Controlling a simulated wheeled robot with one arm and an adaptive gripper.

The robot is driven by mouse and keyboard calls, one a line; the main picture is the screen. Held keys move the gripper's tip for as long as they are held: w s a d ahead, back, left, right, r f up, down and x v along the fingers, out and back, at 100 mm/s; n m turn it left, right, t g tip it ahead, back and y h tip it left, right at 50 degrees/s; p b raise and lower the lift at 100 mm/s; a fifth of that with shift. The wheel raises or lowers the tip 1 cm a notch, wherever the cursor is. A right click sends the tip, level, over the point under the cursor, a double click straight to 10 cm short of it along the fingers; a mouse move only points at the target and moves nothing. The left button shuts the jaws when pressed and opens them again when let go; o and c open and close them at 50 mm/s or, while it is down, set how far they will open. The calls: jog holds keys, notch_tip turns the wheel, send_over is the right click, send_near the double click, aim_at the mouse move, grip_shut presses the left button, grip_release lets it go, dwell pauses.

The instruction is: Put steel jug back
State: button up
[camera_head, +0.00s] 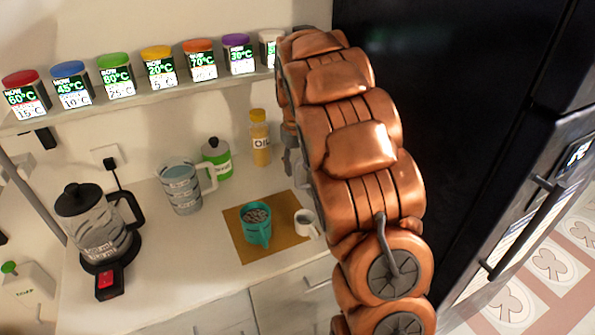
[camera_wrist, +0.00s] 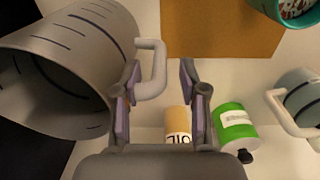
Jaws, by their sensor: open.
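The steel jug (camera_wrist: 62,75) is large and close at the left of the wrist view, grey with dark marks and its open mouth toward the lower left. Its pale handle (camera_wrist: 153,68) reaches into the space between my fingers. My gripper (camera_wrist: 158,88) is open, one finger on each side of the handle's end; I cannot tell whether they touch it. In the head view my gripper (camera_head: 291,150) is mostly hidden behind my copper arm, and I cannot make out the steel jug clearly there.
On the counter stand a clear jug (camera_head: 181,188), a green canister (camera_head: 216,160), an oil bottle (camera_head: 260,138), a kettle (camera_head: 97,228), and a teal mug (camera_head: 257,224) and white cup (camera_head: 306,222) on a brown mat (camera_head: 243,252). A spice shelf (camera_head: 140,97) runs above; a black fridge (camera_head: 460,120) stands right.

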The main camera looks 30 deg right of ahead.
notch_tip(320, 180, up, 9)
jog(key=shift+a+b, duration=0.1)
jog(key=shift+b, duration=0.8)
jog(key=shift+r, duration=0.5)
jog(key=shift+s+a, duration=0.1)
jog(key=s+a+f, duration=0.3)
jog(key=s+a, duration=0.2)
jog(key=s, duration=0.7)
jog(key=s+a+f+g, duration=0.1)
jog(key=s+a+f, duration=0.2)
jog(key=s, duration=0.9)
jog(key=s+a+f+n, duration=0.1)
jog(key=s+a+f, duration=0.3)
jog(key=s+a, duration=0.5)
jog(key=s, duration=0.3)
jog(key=shift+s+a+g, duration=0.15)
jog(key=shift+s+g, duration=0.2)
jog(key=shift+g, duration=0.05)
